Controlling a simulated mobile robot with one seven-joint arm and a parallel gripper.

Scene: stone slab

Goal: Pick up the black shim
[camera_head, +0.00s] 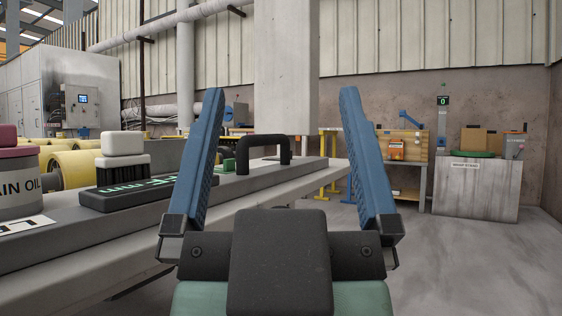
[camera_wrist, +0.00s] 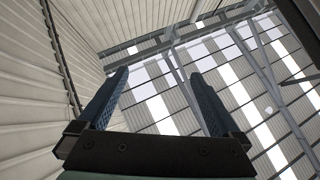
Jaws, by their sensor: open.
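A flat dark bar with green lettering (camera_head: 100,199), which looks like the black shim, lies on the grey slab (camera_head: 60,240) at the left of the head view. Its lettering is too slanted to read surely. A brush with a white top and black bristles (camera_head: 123,160) stands on or just behind it; I cannot tell which. My gripper (camera_head: 282,92) is open and empty, to the right of the bar and apart from it. In the wrist view my gripper (camera_wrist: 158,76) points up at the roof, with nothing between its fingers.
A tin marked "AIN OIL" (camera_head: 18,190) stands at the slab's left end, near a white label (camera_head: 24,226). A black arched handle (camera_head: 264,147) rises farther along the slab. Yellow rollers (camera_head: 72,165) lie behind. Open floor is at the right, before a workbench and a grey cabinet (camera_head: 475,190).

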